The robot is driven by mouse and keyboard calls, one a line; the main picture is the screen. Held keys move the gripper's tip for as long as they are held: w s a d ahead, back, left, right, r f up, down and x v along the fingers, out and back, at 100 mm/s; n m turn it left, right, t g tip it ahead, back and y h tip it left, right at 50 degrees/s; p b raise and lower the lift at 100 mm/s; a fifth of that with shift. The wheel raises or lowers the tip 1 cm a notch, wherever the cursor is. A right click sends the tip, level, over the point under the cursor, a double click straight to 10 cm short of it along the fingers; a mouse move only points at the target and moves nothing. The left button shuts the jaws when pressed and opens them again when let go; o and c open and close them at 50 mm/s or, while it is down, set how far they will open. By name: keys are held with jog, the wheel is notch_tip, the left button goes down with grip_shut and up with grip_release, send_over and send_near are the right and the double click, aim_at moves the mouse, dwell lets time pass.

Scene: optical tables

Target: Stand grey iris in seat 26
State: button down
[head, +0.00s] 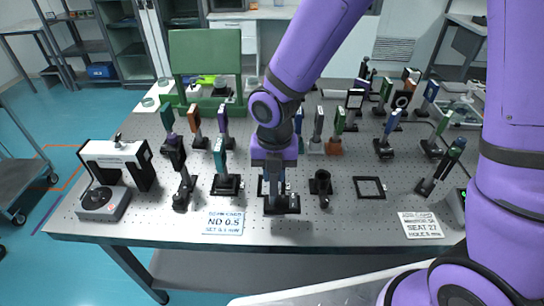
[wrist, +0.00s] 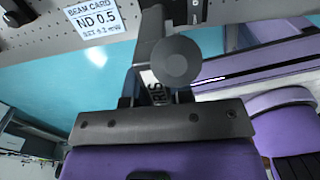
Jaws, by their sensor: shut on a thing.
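My gripper (head: 281,203) is over the front middle of the optical table (head: 330,225), pointing down. In the wrist view it is shut on the grey iris, whose round grey disc (wrist: 176,62) faces the camera. A partly covered label ending in "RIS" shows beside the disc. In the head view my gripper and arm hide most or all of the iris. A card (head: 421,225) at the front right seems to read "SEAT 27"; I cannot read a seat 26 label.
A short black holder (head: 320,185) stands close right of my gripper. A teal-topped mount (head: 223,170) and a dark mount (head: 179,170) stand to the left. The ND 0.5 card (head: 224,222) lies at the front edge. Several mounts crowd behind; bare table lies around the square frame.

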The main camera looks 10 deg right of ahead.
jog(key=w+d+f, duration=0.1)
jog(key=w+f, duration=0.3)
jog(key=w, duration=0.8)
jog(key=shift+d+f, duration=0.2)
jog(key=shift+f, duration=0.25)
jog(key=c, duration=1)
grip_release()
notch_tip(320, 180, up, 12)
jog(key=shift+r, duration=0.2)
